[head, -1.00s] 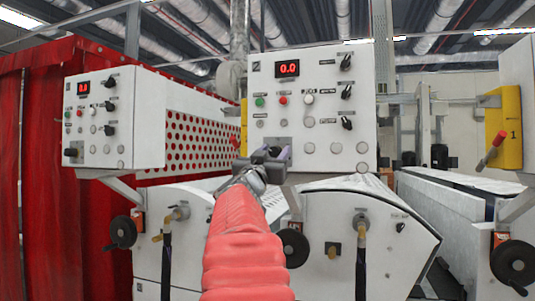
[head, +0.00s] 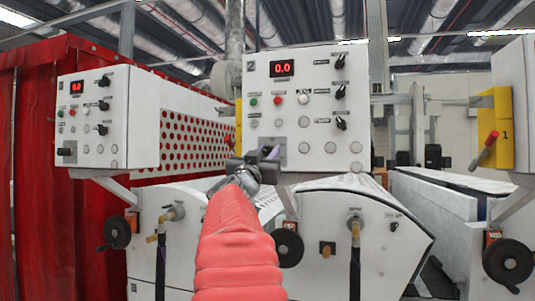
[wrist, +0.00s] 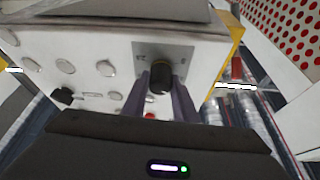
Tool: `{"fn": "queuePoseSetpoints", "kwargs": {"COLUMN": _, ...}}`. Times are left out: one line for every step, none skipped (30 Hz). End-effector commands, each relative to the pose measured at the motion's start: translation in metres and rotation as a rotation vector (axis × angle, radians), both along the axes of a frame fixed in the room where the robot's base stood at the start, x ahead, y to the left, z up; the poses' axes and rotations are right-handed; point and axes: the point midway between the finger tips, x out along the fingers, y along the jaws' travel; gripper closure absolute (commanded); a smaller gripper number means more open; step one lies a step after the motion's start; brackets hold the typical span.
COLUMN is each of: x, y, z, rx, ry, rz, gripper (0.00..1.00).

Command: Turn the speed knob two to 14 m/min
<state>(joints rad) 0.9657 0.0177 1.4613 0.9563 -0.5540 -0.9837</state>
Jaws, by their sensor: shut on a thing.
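The speed knob of the middle control panel shows in the wrist view as a black knob (wrist: 160,78) on a grey plate (wrist: 182,54) with small scale marks. My gripper (wrist: 162,92) has one finger on each side of the knob and is shut on it. In the head view my gripper (head: 262,156) is at the lower left of panel two (head: 335,105), in front of the grey plate (head: 279,146). The knob is hidden there. The red display (head: 282,68) of this panel reads 0.0.
Above and to the right are a green button (head: 254,101), a red button (head: 278,100) and several black selector knobs (head: 341,92). A similar panel (head: 92,115) stands left by a red curtain (head: 35,170). Handwheels (head: 288,247) and hoses are below.

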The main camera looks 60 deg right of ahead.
Motion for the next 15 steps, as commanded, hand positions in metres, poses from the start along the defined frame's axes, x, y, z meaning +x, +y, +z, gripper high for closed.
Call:
{"fn": "queuePoseSetpoints", "kwargs": {"x": -0.0002, "y": -0.0003, "z": 0.0013, "rx": -0.001, "ry": -0.003, "rz": 0.000, "gripper": 0.97}}
{"fn": "queuePoseSetpoints", "kwargs": {"x": -0.0003, "y": -0.0003, "z": 0.0014, "rx": -0.001, "ry": -0.006, "rz": 0.000, "gripper": 0.97}}
{"fn": "queuePoseSetpoints", "kwargs": {"x": -0.0003, "y": -0.0003, "z": 0.0014, "rx": -0.002, "ry": -0.009, "rz": 0.000, "gripper": 0.97}}
{"fn": "queuePoseSetpoints", "kwargs": {"x": -0.0003, "y": -0.0004, "z": 0.0014, "rx": -0.001, "ry": -0.011, "rz": 0.000, "gripper": 0.97}}
{"fn": "queuePoseSetpoints", "kwargs": {"x": -0.0003, "y": -0.0004, "z": 0.0015, "rx": -0.001, "ry": -0.013, "rz": 0.000, "gripper": 0.97}}
{"fn": "queuePoseSetpoints", "kwargs": {"x": -0.0003, "y": -0.0004, "z": 0.0017, "rx": 0.000, "ry": -0.017, "rz": -0.001, "gripper": 0.97}}
{"fn": "queuePoseSetpoints", "kwargs": {"x": -0.0003, "y": -0.0004, "z": 0.0017, "rx": 0.000, "ry": -0.020, "rz": -0.001, "gripper": 0.97}}
{"fn": "queuePoseSetpoints", "kwargs": {"x": -0.0003, "y": -0.0004, "z": 0.0017, "rx": 0.001, "ry": -0.024, "rz": -0.001, "gripper": 0.97}}
{"fn": "queuePoseSetpoints", "kwargs": {"x": -0.0003, "y": -0.0004, "z": 0.0018, "rx": 0.001, "ry": -0.031, "rz": -0.001, "gripper": 0.97}}
{"fn": "queuePoseSetpoints", "kwargs": {"x": -0.0003, "y": -0.0005, "z": 0.0019, "rx": 0.002, "ry": -0.037, "rz": -0.001, "gripper": 0.97}}
{"fn": "queuePoseSetpoints", "kwargs": {"x": -0.0003, "y": -0.0005, "z": 0.0019, "rx": 0.003, "ry": -0.044, "rz": -0.001, "gripper": 0.97}}
{"fn": "queuePoseSetpoints", "kwargs": {"x": -0.0003, "y": -0.0005, "z": 0.0018, "rx": 0.005, "ry": -0.054, "rz": -0.001, "gripper": 0.97}}
{"fn": "queuePoseSetpoints", "kwargs": {"x": -0.0002, "y": -0.0005, "z": 0.0017, "rx": 0.007, "ry": -0.064, "rz": -0.001, "gripper": 0.97}}
{"fn": "queuePoseSetpoints", "kwargs": {"x": -0.0001, "y": -0.0006, "z": 0.0017, "rx": 0.009, "ry": -0.073, "rz": 0.000, "gripper": 0.97}}
{"fn": "queuePoseSetpoints", "kwargs": {"x": -0.0001, "y": -0.0006, "z": 0.0017, "rx": 0.011, "ry": -0.089, "rz": -0.001, "gripper": 0.97}}
